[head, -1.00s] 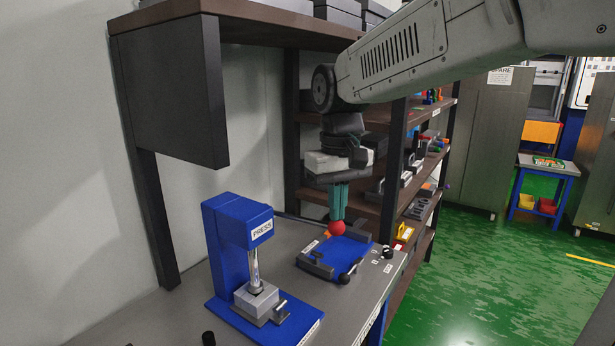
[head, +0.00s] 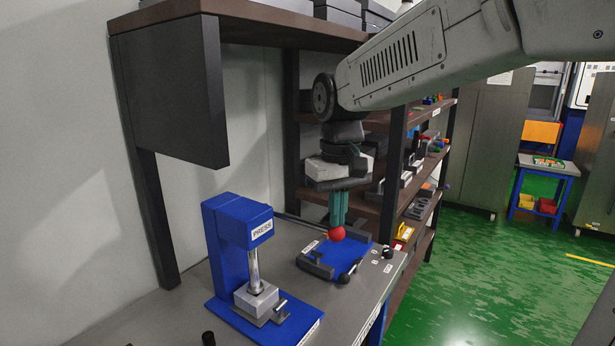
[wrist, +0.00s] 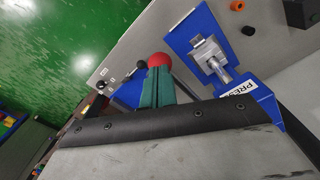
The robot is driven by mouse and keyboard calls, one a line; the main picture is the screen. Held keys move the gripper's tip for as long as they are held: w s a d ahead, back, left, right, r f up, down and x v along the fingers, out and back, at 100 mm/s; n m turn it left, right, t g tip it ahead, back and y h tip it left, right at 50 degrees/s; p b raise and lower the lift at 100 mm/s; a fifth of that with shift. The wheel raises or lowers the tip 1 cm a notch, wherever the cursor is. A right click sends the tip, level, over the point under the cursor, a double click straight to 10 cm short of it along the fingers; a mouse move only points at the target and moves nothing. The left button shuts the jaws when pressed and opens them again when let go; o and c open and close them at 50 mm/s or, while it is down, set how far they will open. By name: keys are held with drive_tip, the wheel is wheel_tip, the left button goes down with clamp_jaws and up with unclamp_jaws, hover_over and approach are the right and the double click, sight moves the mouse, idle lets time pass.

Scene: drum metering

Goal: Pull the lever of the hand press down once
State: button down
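The blue hand press (head: 236,222) with its PRESS label stands on the grey bench, and shows at the right of the wrist view (wrist: 262,108). Its silver ram (head: 254,266) reaches down to a grey block on the base. The lever's red ball knob (head: 337,234) is to the right of the press; it also shows in the wrist view (wrist: 159,60). My gripper (head: 338,224) points down with its teal fingers close together, tips at the top of the knob. The knob sits beyond the tips, not between them. Most of the lever rod is hard to make out.
A blue fixture plate (head: 343,258) with dark clamps lies on the bench under the knob. A black knob (head: 388,252) is at the bench's right edge. A dark cabinet (head: 172,92) hangs above left, and loaded shelves (head: 425,165) stand behind my arm.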

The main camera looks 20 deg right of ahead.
drive_tip(key=shift+s+f, duration=0.1)
drive_tip(key=shift+f, duration=1.4)
idle(0.9)
drive_tip(key=shift+r, duration=0.1)
drive_tip(key=shift+w+a+r, duration=0.15)
drive_tip(key=shift+w+r, duration=0.1)
drive_tip(key=shift+r, duration=0.35)
drive_tip(key=w+a+r, duration=0.2)
drive_tip(key=w+r, duration=0.1)
drive_tip(key=r, duration=1.4)
drive_tip(key=shift+r, duration=0.25)
idle(0.4)
drive_tip(key=s+d+f+t, duration=0.1)
drive_tip(key=s+d+f, duration=0.2)
drive_tip(key=s+f, duration=1.8)
drive_tip(key=s, duration=0.3)
drive_tip(key=shift+m, duration=0.4)
drive_tip(key=shift+d, duration=0.1)
